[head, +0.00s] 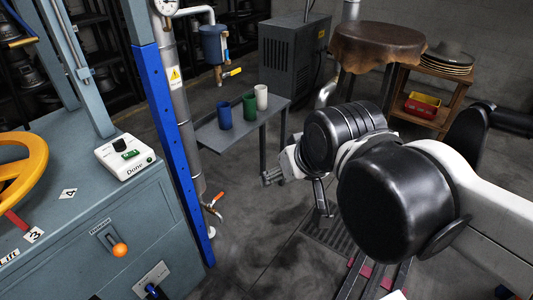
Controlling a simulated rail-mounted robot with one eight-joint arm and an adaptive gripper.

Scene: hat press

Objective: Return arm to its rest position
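My arm comes in from the right, with its large black joints in front of the camera. My gripper (321,206) seems to be the dark part below the wrist, over open floor and partly hidden by the arm. I cannot make out both fingertips or whether they are apart. I see nothing held in it. The arm is clear of the teal press cabinet (168,208) at the left.
The cabinet carries a yellow handwheel (33,172), a white "Done" button box (125,157) and an orange-knobbed lever (119,249). A small shelf (267,116) holds blue, green and white cups. A leather-topped round table (378,42) and a wooden hat stand (437,88) are behind my arm.

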